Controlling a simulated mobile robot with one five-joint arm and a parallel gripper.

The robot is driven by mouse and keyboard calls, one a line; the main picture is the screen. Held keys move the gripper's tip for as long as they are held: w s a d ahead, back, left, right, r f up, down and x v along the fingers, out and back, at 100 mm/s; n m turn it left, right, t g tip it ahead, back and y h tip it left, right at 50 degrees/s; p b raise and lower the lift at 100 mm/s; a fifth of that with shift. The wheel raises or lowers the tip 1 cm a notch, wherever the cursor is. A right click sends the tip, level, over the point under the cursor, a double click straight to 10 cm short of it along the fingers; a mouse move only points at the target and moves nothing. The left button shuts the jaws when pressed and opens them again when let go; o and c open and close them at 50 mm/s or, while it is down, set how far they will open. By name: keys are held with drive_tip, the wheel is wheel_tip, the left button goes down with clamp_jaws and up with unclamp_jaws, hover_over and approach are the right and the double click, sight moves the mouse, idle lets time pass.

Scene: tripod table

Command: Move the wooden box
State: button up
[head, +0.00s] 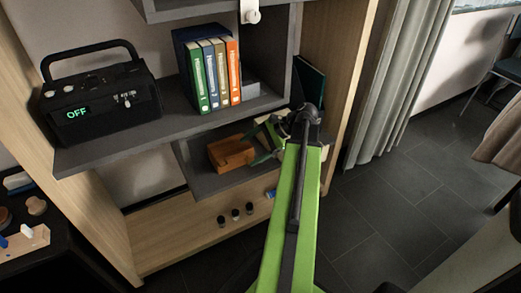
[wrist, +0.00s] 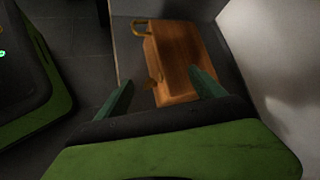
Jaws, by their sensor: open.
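The wooden box (head: 231,153) is orange-brown and sits on the lower grey shelf (head: 205,184) in the head view. In the wrist view the box (wrist: 178,58) lies ahead of my gripper, with a brass-coloured handle at its far left and a small brass part on its left side. My gripper (head: 262,145) is open beside the right end of the box in the head view. In the wrist view its two green fingers (wrist: 160,85) are spread apart, with the near end of the box seen between them. Whether a finger touches the box I cannot tell.
The upper shelf above the box holds a black radio (head: 97,97) and several books (head: 212,74). Small dark jars (head: 235,214) stand on the wooden level below. A pale wall (wrist: 284,65) is close on the right in the wrist view.

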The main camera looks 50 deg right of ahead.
drive_tip(key=shift+w+a+f, duration=0.15)
drive_tip(key=shift+a+f, duration=0.05)
drive_tip(key=shift+c, duration=0.2)
drive_tip(key=shift+a, duration=0.1)
clamp_jaws()
idle(0.4)
